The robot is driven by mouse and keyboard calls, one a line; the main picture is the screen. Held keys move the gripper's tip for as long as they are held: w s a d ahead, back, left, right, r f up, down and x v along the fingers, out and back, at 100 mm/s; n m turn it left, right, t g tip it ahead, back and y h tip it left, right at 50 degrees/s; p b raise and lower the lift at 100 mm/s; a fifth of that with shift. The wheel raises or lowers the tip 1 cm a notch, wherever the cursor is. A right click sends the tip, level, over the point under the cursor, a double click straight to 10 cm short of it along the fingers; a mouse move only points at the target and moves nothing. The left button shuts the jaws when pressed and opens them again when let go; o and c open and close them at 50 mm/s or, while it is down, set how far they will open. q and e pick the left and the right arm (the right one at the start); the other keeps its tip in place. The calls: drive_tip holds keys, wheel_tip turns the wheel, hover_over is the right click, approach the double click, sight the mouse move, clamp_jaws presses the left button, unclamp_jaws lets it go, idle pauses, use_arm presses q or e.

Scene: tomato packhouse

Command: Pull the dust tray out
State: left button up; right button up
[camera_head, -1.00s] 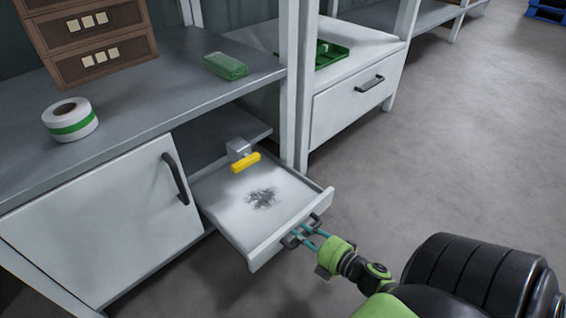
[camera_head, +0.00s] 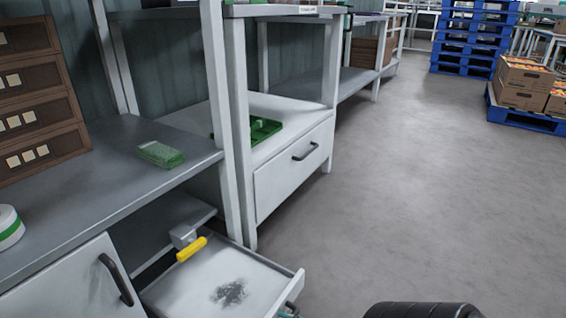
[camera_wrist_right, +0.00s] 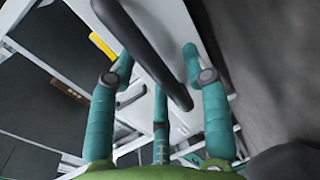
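The dust tray (camera_head: 262,267) is a white, shallow drawer standing out from under the grey bench, with a dark dust patch (camera_head: 230,292) on its floor. Its front is partly cut off by the lower picture edge. In the right wrist view the dark bar handle (camera_wrist_right: 168,80) runs between the teal fingers of my right gripper (camera_wrist_right: 158,55). The fingers are spread, with gaps beside the bar; firm contact cannot be made out. In the head view only a bit of teal shows at the handle. My left gripper is not in view.
A yellow bar (camera_head: 191,249) on a grey block sits above the tray's back. A cabinet door with a dark handle (camera_head: 116,280) is left of the tray. A green box (camera_head: 161,154) lies on the bench. Open floor (camera_head: 400,190) lies right; pallets stand far off.

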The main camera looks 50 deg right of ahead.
drive_tip(key=v, duration=1.2)
idle(0.5)
